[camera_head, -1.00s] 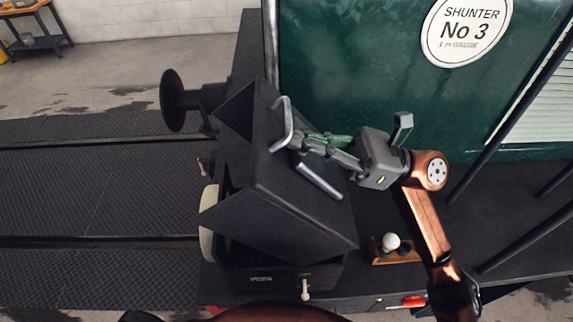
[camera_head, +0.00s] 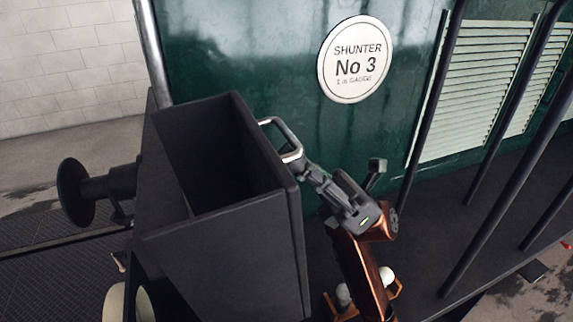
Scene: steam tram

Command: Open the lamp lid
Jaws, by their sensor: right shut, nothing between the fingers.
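The lamp is a black box at the left centre. Its black lid (camera_head: 225,255) is swung up, and I see into its dark hollow from above. A grey metal handle (camera_head: 286,136) sticks out on the lid's right side. My right gripper (camera_head: 309,172) is shut and empty, with its fingertips at the lower end of the handle; I cannot tell whether they touch it. The lamp's lower body is mostly hidden under the lid. My left gripper is not in view.
The green tram wall with a round "Shunter No 3" plate (camera_head: 356,60) stands behind. Dark poles (camera_head: 503,165) rise at the right. A black buffer (camera_head: 76,192) is at the left.

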